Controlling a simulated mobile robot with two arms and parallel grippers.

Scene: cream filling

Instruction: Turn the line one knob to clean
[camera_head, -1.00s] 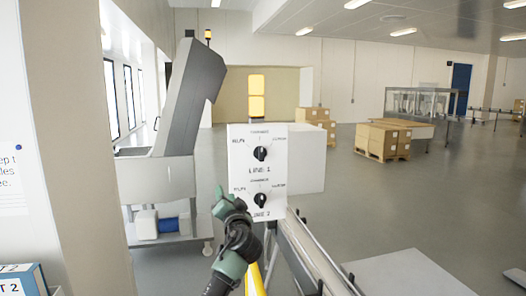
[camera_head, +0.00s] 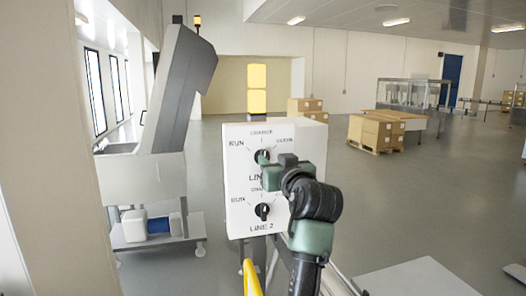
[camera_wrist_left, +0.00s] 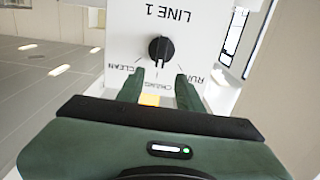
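A white control box (camera_head: 234,196) carries two black knobs, one above the other. The upper, line 1 knob (camera_head: 262,156) is partly covered by my left gripper (camera_head: 266,168) in the head view. In the wrist view the line 1 knob (camera_wrist_left: 160,48) shows clearly, upside down, with CLEAN at left, the changeover label below and RUN at right. Its pointer appears to point at the changeover label. My left gripper (camera_wrist_left: 160,78) is open and empty. Its two fingers lie just short of the knob, one toward each side. My right gripper is out of view.
The line 2 knob (camera_head: 262,211) sits below on the same box. A grey machine (camera_head: 172,110) stands to the left. A yellow post (camera_head: 251,279) and metal rails (camera_head: 338,280) are below the box. Boxes on a pallet (camera_head: 375,133) stand far behind.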

